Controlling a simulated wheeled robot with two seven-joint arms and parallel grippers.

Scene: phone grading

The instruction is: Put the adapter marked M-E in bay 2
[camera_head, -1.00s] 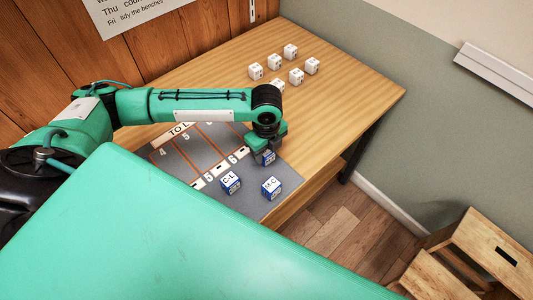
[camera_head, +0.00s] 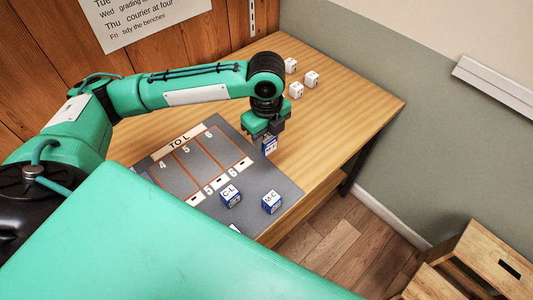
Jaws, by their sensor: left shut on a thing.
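My left gripper (camera_head: 268,132) is shut on a blue and white adapter (camera_head: 270,145), held above the right edge of the grey mat (camera_head: 262,175). The mark on the held adapter is too small to read surely. Two more blue and white adapters stand on the mat: one marked C-L (camera_head: 230,196) and one marked M-C (camera_head: 271,202). The mat's bays 4, 5 and 6 show under the TO L strip (camera_head: 182,142). Bay 2 cannot be seen; my green arm hides the mat's near left part. My right gripper is not in view.
The table's right part is clear. A wooden stool (camera_head: 480,255) stands on the floor at the right.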

